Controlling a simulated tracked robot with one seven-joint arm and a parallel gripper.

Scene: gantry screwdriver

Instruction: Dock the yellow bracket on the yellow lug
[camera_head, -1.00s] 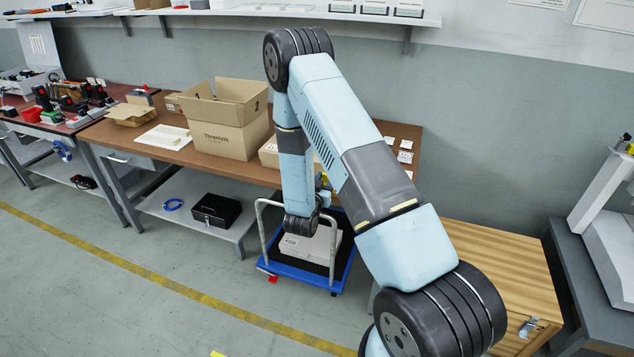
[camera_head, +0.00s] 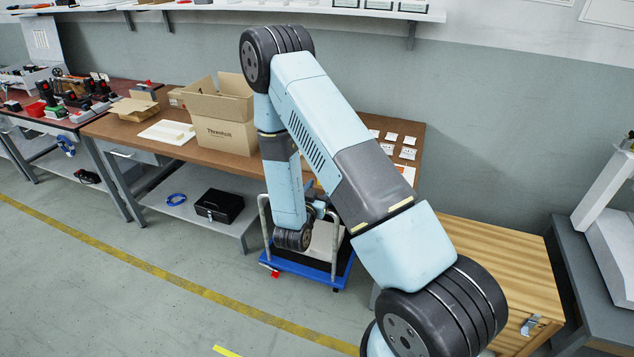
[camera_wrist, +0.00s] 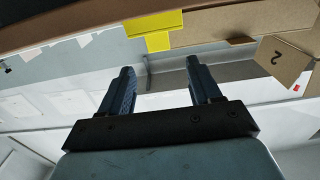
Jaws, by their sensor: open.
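My gripper (camera_wrist: 160,66) is open and empty in the wrist view, with its two dark fingers spread apart. A yellow T-shaped piece (camera_wrist: 153,31) is just ahead of the fingertips, at the top of the picture, beside a brown surface. I cannot tell whether it is the bracket or the lug. It appears to lie beyond the fingers, not between them. In the head view my gripper is mostly hidden behind my arm, above the blue cart. No second yellow part can be made out clearly.
A brown workbench (camera_head: 185,152) carries an open cardboard box (camera_head: 228,135); a box also shows in the wrist view (camera_wrist: 284,60). The blue cart (camera_head: 305,268) with upright rails stands under my wrist. A wooden cabinet (camera_head: 490,265) is at right. Floor at left is clear.

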